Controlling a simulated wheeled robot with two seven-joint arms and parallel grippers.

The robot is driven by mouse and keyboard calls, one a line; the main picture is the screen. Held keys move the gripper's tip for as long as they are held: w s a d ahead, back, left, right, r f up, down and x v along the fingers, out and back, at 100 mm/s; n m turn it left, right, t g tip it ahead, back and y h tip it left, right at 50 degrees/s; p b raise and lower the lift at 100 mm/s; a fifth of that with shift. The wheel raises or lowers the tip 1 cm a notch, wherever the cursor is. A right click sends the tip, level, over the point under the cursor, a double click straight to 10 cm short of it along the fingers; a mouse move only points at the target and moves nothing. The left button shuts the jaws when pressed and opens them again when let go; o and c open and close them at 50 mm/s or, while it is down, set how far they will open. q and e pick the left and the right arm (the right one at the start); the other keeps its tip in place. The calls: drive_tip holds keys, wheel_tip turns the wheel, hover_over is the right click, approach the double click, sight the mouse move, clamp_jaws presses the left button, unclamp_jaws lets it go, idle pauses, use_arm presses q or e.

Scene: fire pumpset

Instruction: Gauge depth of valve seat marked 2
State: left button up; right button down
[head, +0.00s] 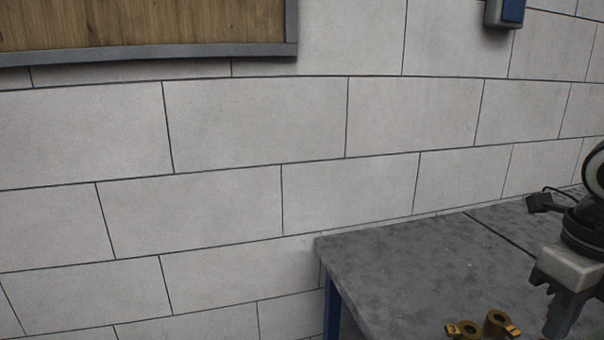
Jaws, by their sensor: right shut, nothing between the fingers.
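Two small brass-coloured fittings lie at the bottom edge of the head view, one on the left (464,330) and one on the right (498,324). Both are partly cut off, and no number can be read on them. I cannot tell whether either is a valve seat. My right gripper (558,318) points down at the right edge, to the right of the fittings and apart from them. It is shut and empty. My left gripper is out of view. No depth gauge can be made out.
A grey worktop (400,270) with a blue leg (333,310) stands at the lower right against a pale block wall (230,205). Its visible left and back parts are clear. A framed wooden board (140,25) and a blue-grey box (505,12) are on the wall.

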idle(0.4)
drive_tip(key=shift+f+b, duration=0.5)
drive_tip(key=shift+b, duration=0.05)
drive_tip(key=shift+f+b, duration=0.45)
drive_tip(key=shift+b, duration=0.05)
drive_tip(key=shift+s, duration=0.1)
